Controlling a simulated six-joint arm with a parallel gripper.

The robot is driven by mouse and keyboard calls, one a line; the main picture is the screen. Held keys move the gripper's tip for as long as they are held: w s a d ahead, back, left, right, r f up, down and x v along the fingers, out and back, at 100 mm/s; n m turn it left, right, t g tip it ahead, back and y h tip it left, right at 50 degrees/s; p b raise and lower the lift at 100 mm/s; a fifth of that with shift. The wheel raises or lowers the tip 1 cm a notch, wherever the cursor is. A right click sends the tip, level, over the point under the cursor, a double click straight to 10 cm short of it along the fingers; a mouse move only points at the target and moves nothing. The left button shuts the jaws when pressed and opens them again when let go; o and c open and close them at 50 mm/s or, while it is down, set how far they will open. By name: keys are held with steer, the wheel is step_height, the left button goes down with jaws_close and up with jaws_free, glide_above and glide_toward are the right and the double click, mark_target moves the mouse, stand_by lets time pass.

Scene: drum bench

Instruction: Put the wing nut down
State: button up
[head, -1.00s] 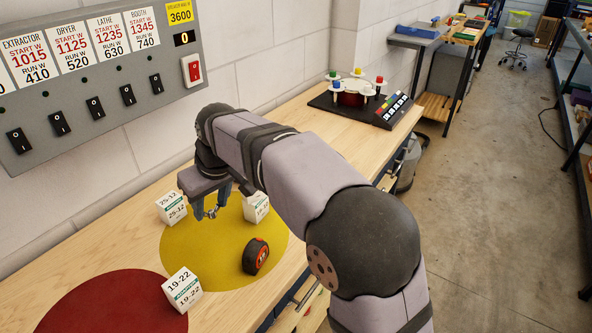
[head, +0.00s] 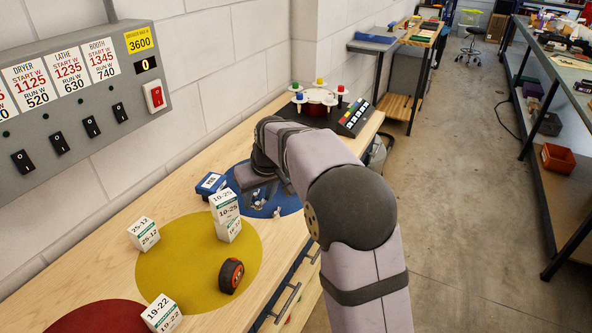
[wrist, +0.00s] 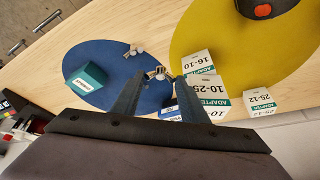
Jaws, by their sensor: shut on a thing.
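My gripper (head: 258,201) is over the blue disc (head: 284,201) on the wooden bench. In the wrist view its fingers (wrist: 160,76) are shut on a small metallic wing nut (wrist: 160,73), held between the tips. The gap between the wing nut and the disc is hard to judge. A second small metal piece, like another wing nut (wrist: 133,50), lies apart at the disc's edge; it also shows in the head view (head: 277,212).
Beside the gripper, a 10-25 box (head: 224,206) sits atop another box (head: 229,231) on the yellow disc (head: 186,262). A teal box (wrist: 90,77) stands on the blue disc. A blue box (head: 211,185) is near its edge. A black-orange tape measure (head: 231,276) is on yellow.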

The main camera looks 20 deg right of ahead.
steer(key=w+d+r+m+h+p, duration=0.1)
steer(key=w+d+r+p, duration=0.5)
steer(key=w+d+p, duration=0.6)
steer(key=shift+w+d+m, duration=0.55)
steer(key=shift+w+m, duration=0.3)
steer(key=shift+m, duration=0.05)
step_height(320, 180, down, 5)
steer(key=shift+r, duration=0.1)
steer(key=shift+f+p, duration=0.7)
steer(key=shift+f, duration=1.8)
